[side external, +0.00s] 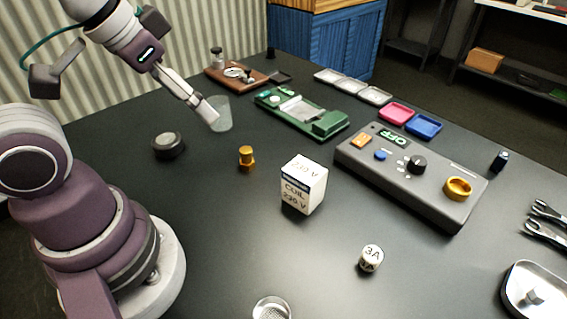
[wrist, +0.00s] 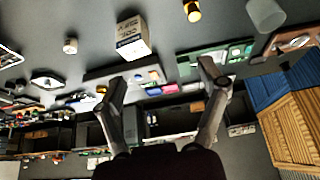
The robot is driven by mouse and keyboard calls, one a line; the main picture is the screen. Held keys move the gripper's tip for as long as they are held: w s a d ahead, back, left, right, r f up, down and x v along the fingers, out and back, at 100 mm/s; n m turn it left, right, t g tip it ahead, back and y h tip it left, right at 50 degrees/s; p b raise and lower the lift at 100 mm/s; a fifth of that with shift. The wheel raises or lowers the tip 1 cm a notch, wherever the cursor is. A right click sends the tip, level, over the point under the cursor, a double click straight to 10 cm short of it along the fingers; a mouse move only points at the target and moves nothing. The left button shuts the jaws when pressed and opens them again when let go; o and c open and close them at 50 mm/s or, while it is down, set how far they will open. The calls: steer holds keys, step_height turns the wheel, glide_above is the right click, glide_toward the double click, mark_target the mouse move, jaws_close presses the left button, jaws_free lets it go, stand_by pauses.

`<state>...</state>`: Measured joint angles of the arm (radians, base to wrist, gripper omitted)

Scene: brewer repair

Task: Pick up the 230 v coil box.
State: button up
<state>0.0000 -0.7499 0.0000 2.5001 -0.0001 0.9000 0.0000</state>
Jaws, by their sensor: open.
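The 230 V coil box (side external: 304,187) is a white carton with a dark band and the printed words COIL and 230 V. It stands upright near the middle of the dark table in the side external view. It also shows in the wrist view (wrist: 132,38), upside down near the top. My gripper (side external: 211,117) is in the air at the upper left of the box, well apart from it, close in the picture to a clear cup. In the wrist view my gripper's two fingers (wrist: 162,72) are spread, with nothing held between them.
A brass fitting (side external: 246,157) stands left of the box, and a small 3A cylinder (side external: 371,258) stands at its lower right. A grey control panel (side external: 411,177) lies to the right. A green device (side external: 301,113) is behind. A clear cup (side external: 221,113) is near my gripper. The table around the box is bare.

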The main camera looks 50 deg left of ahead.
steer(key=shift+o, duration=0.4)
steer(key=n+g, duration=0.6)
steer(key=n, duration=1.3)
glide_above(303, 185)
steer(key=w+a, duration=0.1)
steer(key=a, duration=0.1)
steer(key=f, duration=0.9)
steer(key=shift+w+d+f, duration=0.2)
steer(key=shift+f, duration=0.1)
steer(key=f, duration=0.6)
steer(key=w+f, duration=0.1)
steer(key=f, duration=0.3)
steer(key=shift+a, duration=0.15)
steer(key=c, duration=1.3)
